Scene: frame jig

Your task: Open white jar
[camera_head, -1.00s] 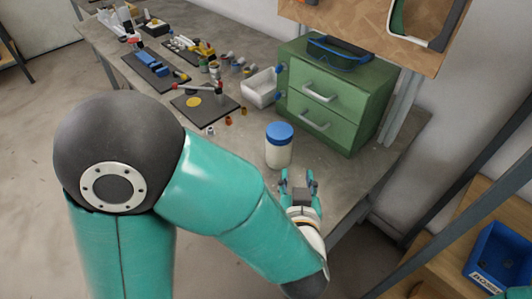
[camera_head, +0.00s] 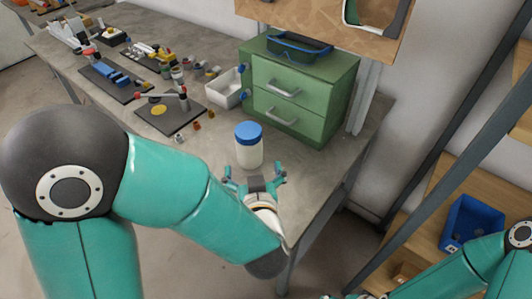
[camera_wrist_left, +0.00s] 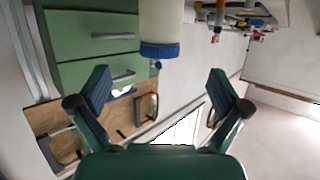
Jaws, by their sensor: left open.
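The white jar (camera_head: 249,152) stands upright on the grey table, with its blue lid (camera_head: 249,133) on. My left gripper (camera_head: 254,173) is open and empty, its fingers spread on the near side of the jar at about the height of its lower body. In the left wrist view the jar (camera_wrist_left: 160,20) hangs inverted at the top, its blue lid (camera_wrist_left: 160,50) beyond and between the open fingers (camera_wrist_left: 158,90). I cannot tell whether a finger touches the jar. My right arm enters at the lower right; its gripper is mostly cut off by the bottom edge.
A green drawer cabinet (camera_head: 300,92) with blue goggles (camera_head: 300,47) on top stands behind the jar. A white bin (camera_head: 224,90) is left of it. A dark board with a clamp (camera_head: 168,112) and small parts lie further left. A blue bin (camera_head: 472,222) sits on a shelf at right.

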